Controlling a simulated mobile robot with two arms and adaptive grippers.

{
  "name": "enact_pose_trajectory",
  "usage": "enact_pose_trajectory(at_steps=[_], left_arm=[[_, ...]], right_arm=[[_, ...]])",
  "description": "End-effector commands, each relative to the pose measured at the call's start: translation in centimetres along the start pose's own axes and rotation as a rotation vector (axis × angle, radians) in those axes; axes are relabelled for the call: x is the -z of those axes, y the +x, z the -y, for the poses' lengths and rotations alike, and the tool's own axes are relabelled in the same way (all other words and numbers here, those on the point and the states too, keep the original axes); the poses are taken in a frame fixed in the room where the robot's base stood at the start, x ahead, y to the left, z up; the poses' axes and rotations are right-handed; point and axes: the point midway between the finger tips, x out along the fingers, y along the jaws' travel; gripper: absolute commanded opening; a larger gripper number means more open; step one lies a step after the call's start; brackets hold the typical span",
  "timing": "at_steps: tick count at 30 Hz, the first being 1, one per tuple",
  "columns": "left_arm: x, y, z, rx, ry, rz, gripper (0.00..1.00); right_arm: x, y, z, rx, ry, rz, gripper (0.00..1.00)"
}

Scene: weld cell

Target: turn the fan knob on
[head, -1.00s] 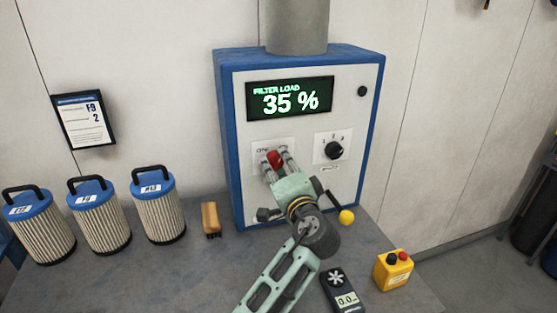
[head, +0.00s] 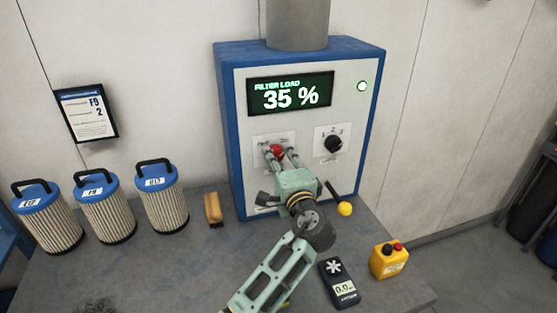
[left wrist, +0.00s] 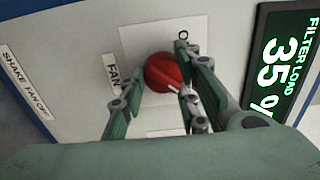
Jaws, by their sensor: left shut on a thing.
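The red fan knob (head: 277,151) sits on a white plate on the front of the blue and white filter unit (head: 290,115). In the left wrist view the red knob (left wrist: 165,72) is next to a label reading FAN, with a white mark on its edge. My left gripper (head: 279,155) is shut on the knob, one finger on each side; it also shows in the left wrist view (left wrist: 164,98). The display (head: 291,91) reads FILTER LOAD 35 %. My right gripper is not in view.
A black selector knob (head: 333,144) is right of the fan knob. A lever with a yellow ball (head: 345,209) sticks out below.

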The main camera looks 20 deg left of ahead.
Motion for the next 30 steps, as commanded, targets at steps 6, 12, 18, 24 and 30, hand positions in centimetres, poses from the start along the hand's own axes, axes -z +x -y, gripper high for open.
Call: enact_pose_trajectory(at_steps=[6, 12, 18, 24, 30], left_arm=[[-0.1, -0.1, -1.1, -0.019, 0.009, 0.003, 0.31], [-0.1, 0.0, -0.9, -0.016, 0.006, 0.003, 0.43], [-0.1, 0.0, -0.6, -0.010, 0.003, 0.002, 0.43], [0.0, -0.3, -0.4, -0.008, 0.002, 0.001, 0.43], [0.0, -3.1, -0.5, -0.011, 0.001, -0.001, 0.43]], right_arm=[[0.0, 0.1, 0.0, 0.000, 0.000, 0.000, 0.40], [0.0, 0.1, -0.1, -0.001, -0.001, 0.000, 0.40], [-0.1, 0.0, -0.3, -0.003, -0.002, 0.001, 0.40], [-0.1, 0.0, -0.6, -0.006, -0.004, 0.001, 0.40], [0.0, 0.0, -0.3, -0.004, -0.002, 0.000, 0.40]])
